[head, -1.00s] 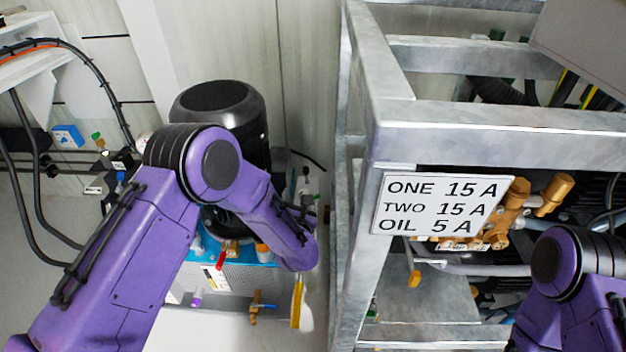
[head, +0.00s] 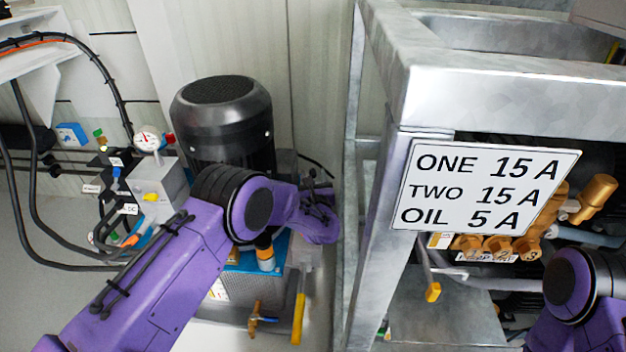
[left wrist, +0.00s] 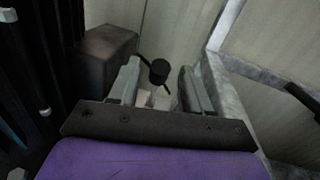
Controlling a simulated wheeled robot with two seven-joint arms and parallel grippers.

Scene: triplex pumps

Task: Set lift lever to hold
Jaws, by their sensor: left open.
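My left gripper (left wrist: 161,88) is open in the left wrist view, its two grey fingers apart. A dark round knob on a thin stem (left wrist: 160,71) shows between the fingertips; I cannot tell whether it touches them. In the head view my left arm reaches in front of the black motor, and its fingers are not clear. No lever is readably marked as the lift lever. A yellow-handled lever (head: 299,312) hangs below my left arm, and a yellow-tipped lever (head: 432,291) hangs under the sign. My right gripper is out of view; only its arm shows at lower right.
A black motor (head: 222,125) stands on the blue-topped unit behind my left arm. The grey metal frame (head: 500,95) with its sign (head: 480,190) fills the right. Brass valves (head: 497,246) sit below the sign. A grey valve block (head: 160,185) and gauge (head: 147,138) are at left.

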